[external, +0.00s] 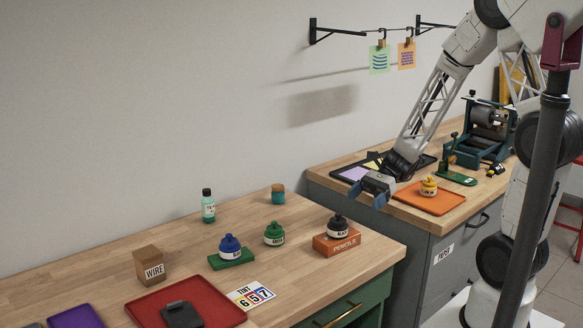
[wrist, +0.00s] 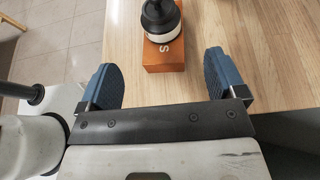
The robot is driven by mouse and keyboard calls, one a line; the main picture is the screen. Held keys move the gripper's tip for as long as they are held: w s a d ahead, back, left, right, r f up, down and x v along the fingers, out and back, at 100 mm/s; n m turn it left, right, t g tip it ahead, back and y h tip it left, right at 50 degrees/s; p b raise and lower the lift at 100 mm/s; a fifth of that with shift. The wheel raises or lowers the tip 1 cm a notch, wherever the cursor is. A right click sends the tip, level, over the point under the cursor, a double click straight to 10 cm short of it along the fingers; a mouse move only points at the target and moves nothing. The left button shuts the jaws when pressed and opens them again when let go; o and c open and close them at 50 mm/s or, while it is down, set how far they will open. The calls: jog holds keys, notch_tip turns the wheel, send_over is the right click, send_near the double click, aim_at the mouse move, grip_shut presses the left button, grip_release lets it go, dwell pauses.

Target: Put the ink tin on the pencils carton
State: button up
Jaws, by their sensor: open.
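The pencils carton (external: 335,245), an orange box lettered PENCILS, lies near the right end of the wooden bench. A dark tin with a white label reading BLACK (external: 338,228) stands upright on it. My gripper (external: 367,194) is open and empty, above and to the right of the carton, apart from both. In the wrist view the carton (wrist: 165,63) and black tin (wrist: 160,30) show ahead, between and beyond the open blue fingers (wrist: 161,70). Similar tins are blue (external: 230,244), green (external: 274,235) and yellow (external: 429,187); I cannot tell which one the task calls the ink tin.
The blue tin stands on a green block (external: 232,261); the yellow tin is on an orange tray (external: 445,205) on the grey cabinet. A WIRE box (external: 150,266), a red tray (external: 215,312), a number card (external: 250,296) and a bottle (external: 208,208) occupy the bench.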

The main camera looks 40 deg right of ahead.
dwell(0.6)
jog(key=s+d+r+n+t+h, duration=0.1)
jog(key=s+d+r+n+h, duration=0.3)
jog(key=s+r+n+h, duration=0.2)
jog(key=s+d+r+n+t+h, duration=0.1)
jog(key=s+d+r+n+h, duration=0.4)
jog(key=s+r+n, duration=0.5)
jog(key=r+n+h, duration=0.1)
jog(key=r+h, duration=0.1)
jog(key=shift+n+t+h, duration=0.3)
jog(key=shift+n, duration=0.1)
